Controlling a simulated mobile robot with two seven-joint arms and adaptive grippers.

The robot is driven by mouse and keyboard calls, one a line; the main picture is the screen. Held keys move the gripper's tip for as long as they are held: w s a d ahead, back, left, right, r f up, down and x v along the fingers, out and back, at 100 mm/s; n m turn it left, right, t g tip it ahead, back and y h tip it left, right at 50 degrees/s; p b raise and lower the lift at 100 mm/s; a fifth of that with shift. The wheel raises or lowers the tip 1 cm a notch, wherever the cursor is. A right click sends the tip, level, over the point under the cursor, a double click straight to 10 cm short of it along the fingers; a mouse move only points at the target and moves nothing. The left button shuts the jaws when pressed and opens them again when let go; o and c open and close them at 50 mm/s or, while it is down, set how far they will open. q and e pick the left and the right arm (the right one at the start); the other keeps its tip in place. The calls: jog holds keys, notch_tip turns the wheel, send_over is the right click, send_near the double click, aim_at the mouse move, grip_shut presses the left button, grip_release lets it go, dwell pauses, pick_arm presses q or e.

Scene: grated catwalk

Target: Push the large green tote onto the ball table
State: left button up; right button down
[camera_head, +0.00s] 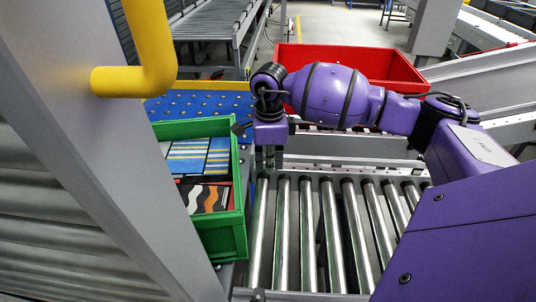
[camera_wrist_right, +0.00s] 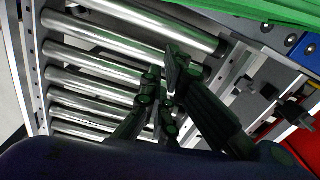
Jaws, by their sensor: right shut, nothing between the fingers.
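The large green tote (camera_head: 226,242) stands at the left in the head view, with flat striped and dark patterned items inside. The grey post hides its left part. A strip of it shows at the top right of the wrist view (camera_wrist_right: 262,9). The blue ball table (camera_head: 205,104) lies just beyond the tote's far end. My right gripper (camera_head: 268,163) points down over the rollers, just right of the tote's far right side; I cannot tell whether it touches. In the wrist view its fingers (camera_wrist_right: 167,78) are together and empty. My left gripper is not in view.
A roller conveyor (camera_head: 331,225) runs right of the tote. A red tote (camera_head: 400,68) stands behind my right arm. A grey post (camera_head: 105,140) with a yellow pipe (camera_head: 135,78) blocks the left side. A yellow edge (camera_head: 208,85) lines the ball table's far side.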

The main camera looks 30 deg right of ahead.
jog(key=w+a+f+p, duration=0.1)
jog(key=w+a+f, duration=0.1)
jog(key=f, duration=0.3)
jog(key=shift+a, duration=0.65)
